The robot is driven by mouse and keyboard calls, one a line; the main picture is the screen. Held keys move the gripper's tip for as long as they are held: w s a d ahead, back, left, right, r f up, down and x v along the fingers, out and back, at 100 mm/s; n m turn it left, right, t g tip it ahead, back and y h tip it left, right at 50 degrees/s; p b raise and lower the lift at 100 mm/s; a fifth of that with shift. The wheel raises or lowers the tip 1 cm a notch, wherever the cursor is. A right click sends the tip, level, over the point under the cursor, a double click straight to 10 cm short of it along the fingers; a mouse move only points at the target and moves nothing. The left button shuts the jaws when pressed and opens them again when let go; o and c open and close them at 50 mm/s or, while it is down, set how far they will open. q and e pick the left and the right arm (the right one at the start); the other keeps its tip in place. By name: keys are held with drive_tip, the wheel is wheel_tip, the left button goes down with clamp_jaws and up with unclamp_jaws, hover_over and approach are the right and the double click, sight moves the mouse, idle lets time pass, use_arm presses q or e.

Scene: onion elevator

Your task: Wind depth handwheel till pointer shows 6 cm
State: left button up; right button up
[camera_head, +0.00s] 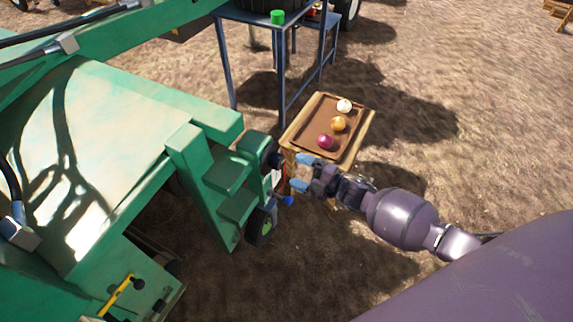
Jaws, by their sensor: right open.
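My right gripper (294,171) is open, its two blue-tipped fingers pointing left toward the green machine (120,115). Just left of the fingers, at the end of the machine's stepped green bracket (228,170), is a dark round part (275,160), which may be the depth handwheel. I cannot tell whether the fingers touch it. A small pale and red plate (278,180) sits below it; no pointer or scale reading can be made out. A blue knob (287,200) sticks out lower down, above a small dark wheel (260,226). My left gripper is out of view.
A wooden crate (357,140) stands behind my right gripper, bearing a brown tray (317,115) with a white, an orange and a purple onion. A blue metal frame (282,75) rises at the back. The dirt ground at right is open.

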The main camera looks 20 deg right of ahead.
drive_tip(key=shift+v, duration=1.55)
